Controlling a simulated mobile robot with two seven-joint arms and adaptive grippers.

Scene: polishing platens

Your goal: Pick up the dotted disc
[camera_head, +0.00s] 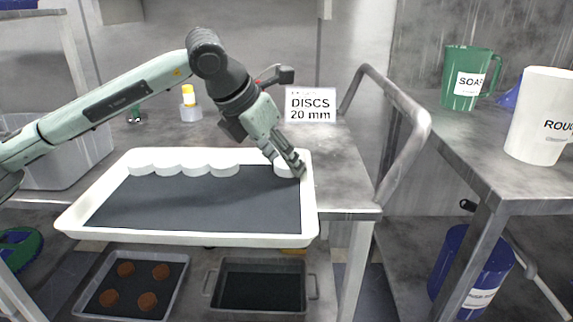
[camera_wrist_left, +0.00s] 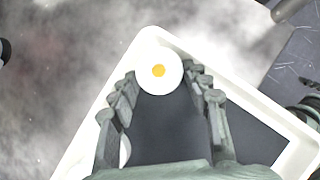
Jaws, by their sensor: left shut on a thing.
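My left gripper (camera_head: 293,167) is at the back right corner of a white tray (camera_head: 180,237) with a dark lining. It is shut on a white disc (camera_head: 283,171). In the left wrist view, this dotted disc (camera_wrist_left: 158,54) is white with an orange-yellow dot in its middle, and it sits between the fingertips (camera_wrist_left: 160,78). In the head view its dot is not visible, and I cannot tell whether it is clear of the tray. Several other plain white discs (camera_head: 182,168) stand in a row along the tray's back left side. My right gripper is not in view.
A sign reading DISCS 20 mm (camera_head: 310,104) stands behind the tray. A grey rail (camera_head: 412,112) rises at the table's right end. A green soap jug (camera_head: 468,78) and a white jug (camera_head: 541,115) stand on the right bench. Two trays, one dark (camera_head: 213,290), lie below.

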